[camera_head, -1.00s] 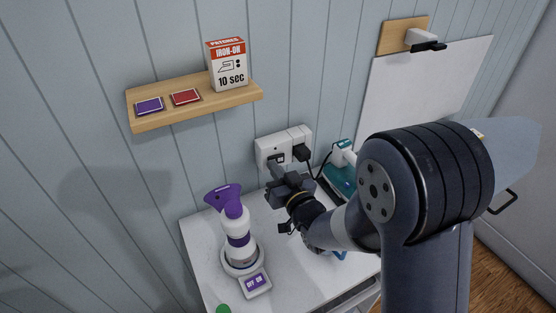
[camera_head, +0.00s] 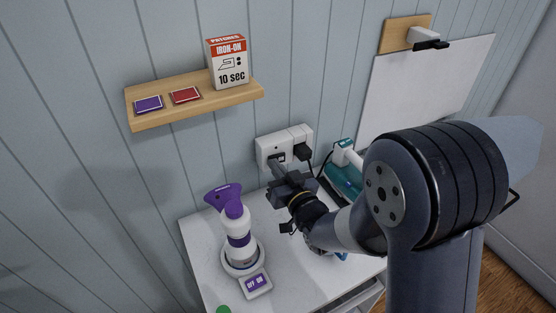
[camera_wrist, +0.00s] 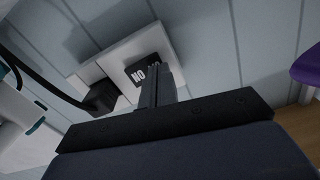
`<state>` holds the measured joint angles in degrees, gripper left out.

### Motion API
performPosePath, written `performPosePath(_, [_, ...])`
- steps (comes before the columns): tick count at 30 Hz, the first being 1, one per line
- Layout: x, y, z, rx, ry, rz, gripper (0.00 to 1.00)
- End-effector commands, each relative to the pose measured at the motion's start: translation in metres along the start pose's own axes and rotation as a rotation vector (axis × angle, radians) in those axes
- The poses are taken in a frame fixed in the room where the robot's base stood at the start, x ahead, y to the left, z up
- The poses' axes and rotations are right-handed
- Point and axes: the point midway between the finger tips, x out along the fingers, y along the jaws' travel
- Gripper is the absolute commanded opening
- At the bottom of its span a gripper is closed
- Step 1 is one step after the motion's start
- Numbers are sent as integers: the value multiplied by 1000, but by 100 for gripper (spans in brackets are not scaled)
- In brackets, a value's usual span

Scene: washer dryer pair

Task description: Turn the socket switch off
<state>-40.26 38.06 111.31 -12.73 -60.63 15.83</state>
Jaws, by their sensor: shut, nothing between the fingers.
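The white wall socket (camera_head: 268,146) sits on the panelled wall above the counter, with a black plug (camera_head: 302,152) in its right half. In the wrist view, the socket's dark switch (camera_wrist: 148,72) carries pale lettering, partly hidden by my fingers. The black plug (camera_wrist: 101,97) also shows there, with its cable. My gripper (camera_head: 275,165) is shut and empty, its fingertips right at the socket's left half. In the wrist view, the shut fingertips (camera_wrist: 157,75) overlap the lower part of the switch; I cannot tell whether they touch it.
A purple and white steamer (camera_head: 236,235) stands on the white counter (camera_head: 200,240) left of my gripper. A teal iron (camera_head: 343,178) is to the right, by my arm. A wooden shelf (camera_head: 195,105) with an iron-on box (camera_head: 228,65) is above.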

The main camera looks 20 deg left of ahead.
Motion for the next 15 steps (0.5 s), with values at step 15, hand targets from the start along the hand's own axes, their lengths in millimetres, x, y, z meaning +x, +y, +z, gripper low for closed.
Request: performPosePath(15, [-40,0,4,1,-9,1,0])
